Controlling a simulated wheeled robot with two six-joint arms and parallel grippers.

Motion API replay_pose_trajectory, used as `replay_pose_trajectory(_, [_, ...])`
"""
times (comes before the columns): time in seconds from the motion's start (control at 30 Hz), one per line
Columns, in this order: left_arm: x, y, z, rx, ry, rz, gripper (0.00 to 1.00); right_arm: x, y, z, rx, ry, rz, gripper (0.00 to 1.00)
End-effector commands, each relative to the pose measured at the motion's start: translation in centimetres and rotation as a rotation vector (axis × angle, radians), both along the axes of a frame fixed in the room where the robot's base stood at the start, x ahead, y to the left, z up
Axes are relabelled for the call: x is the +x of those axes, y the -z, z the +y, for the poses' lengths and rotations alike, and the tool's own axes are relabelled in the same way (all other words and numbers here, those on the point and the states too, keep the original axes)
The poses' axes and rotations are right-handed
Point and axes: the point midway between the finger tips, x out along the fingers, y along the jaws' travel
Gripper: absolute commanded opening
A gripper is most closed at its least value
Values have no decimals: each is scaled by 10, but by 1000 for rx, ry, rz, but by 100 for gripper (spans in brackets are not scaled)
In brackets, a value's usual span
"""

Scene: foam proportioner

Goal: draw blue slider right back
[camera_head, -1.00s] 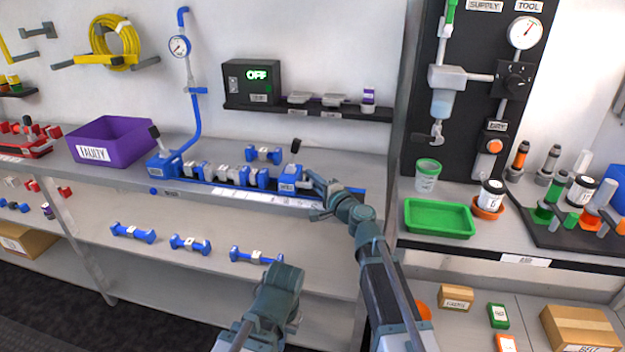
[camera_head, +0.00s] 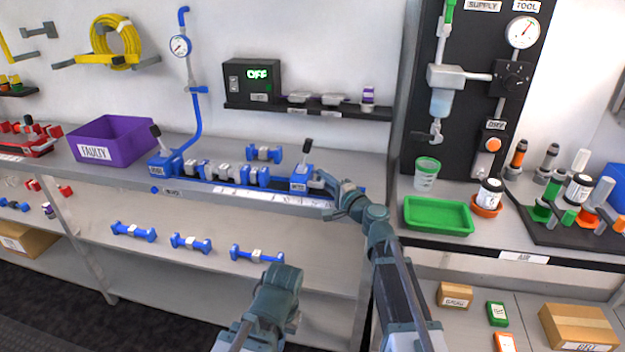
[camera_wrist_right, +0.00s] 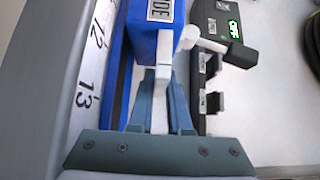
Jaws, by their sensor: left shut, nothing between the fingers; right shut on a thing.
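The right blue slider (camera_head: 301,179) is a blue block with a white label and a black-tipped lever (camera_head: 307,147) standing up. It sits on the blue rail (camera_head: 275,190), with a small gap to the row of grey-and-blue fittings (camera_head: 235,173) at its left. My right gripper (camera_head: 322,181) is at its right side. In the right wrist view my right gripper (camera_wrist_right: 160,90) is shut on a pale grey handle (camera_wrist_right: 160,105) that joins the blue slider (camera_wrist_right: 143,35). My left gripper (camera_head: 281,277) is low in front of the shelf, shut and empty; its fingertips are hard to make out.
The left blue end block (camera_head: 164,165) has a hose and gauge (camera_head: 180,46). A loose blue fitting (camera_head: 264,153) lies behind the rail. A purple bin (camera_head: 118,138) stands at left. A wall ledge (camera_head: 310,110) runs behind; a green tray (camera_head: 438,215) lies right.

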Motion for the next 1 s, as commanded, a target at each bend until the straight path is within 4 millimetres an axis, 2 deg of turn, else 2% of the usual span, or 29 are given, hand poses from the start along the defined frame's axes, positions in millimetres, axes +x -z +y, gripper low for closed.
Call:
replay_pose_trajectory(0.03, [0,0,0,0,0,0,0,-1,1,-18,-2,10,0,0])
replay_pose_trajectory(0.1, [0,0,0,0,0,0,0,-4,1,-34,-2,9,0,0])
replay_pose_trajectory(0.23, [0,0,0,0,0,0,0,-11,0,-54,-2,6,0,0])
replay_pose_trajectory(0.37, [0,0,0,0,0,0,0,-13,0,-62,-1,3,0,0])
replay_pose_trajectory(0.63, [0,0,0,0,0,0,0,-13,0,-62,-1,1,0,0])
replay_pose_trajectory(0.67, [0,0,0,0,0,0,0,-13,0,-61,-1,1,0,18])
replay_pose_trajectory(0.8, [0,0,0,0,0,0,0,-13,0,-61,-1,1,0,43])
replay_pose_trajectory(0.83, [0,0,0,0,0,0,0,-13,0,-61,-1,1,0,46])
replay_pose_trajectory(1.0, [0,0,0,0,0,0,0,-13,0,-62,-1,2,-1,46])
